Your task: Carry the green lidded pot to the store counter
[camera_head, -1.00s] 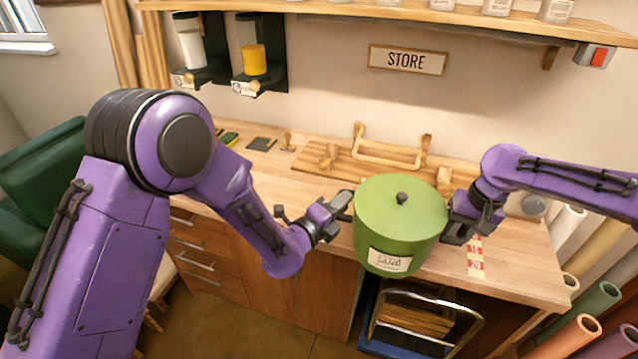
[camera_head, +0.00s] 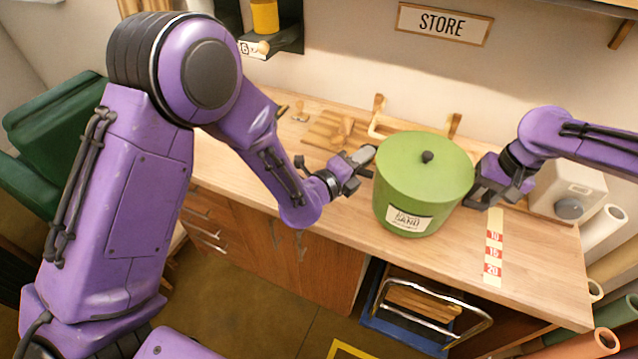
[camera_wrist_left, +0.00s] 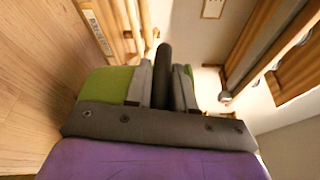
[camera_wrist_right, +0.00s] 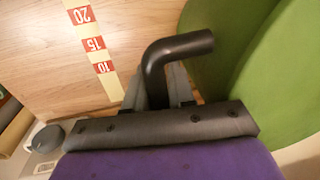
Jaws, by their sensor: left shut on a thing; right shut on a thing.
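The green lidded pot (camera_head: 420,180) has a dark lid knob and a label reading SAND. In the head view it is upright between my two grippers, in front of or over the store counter (camera_head: 330,215); I cannot tell whether its base touches the wood. My left gripper (camera_head: 364,160) is shut on the pot's left handle, a dark bar that shows in the left wrist view (camera_wrist_left: 163,75). My right gripper (camera_head: 478,188) is shut on the pot's right handle, a dark bent bar in the right wrist view (camera_wrist_right: 175,55). The STORE sign (camera_head: 444,24) hangs on the wall behind.
A wooden board with a handle (camera_head: 335,130) lies at the counter's back. A red-and-white numbered strip (camera_head: 494,250) lies right of the pot. A pale box-like device (camera_head: 568,188) stands at the right end. A metal-railed cart (camera_head: 420,310) is below the counter. Rolled tubes lean at the right.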

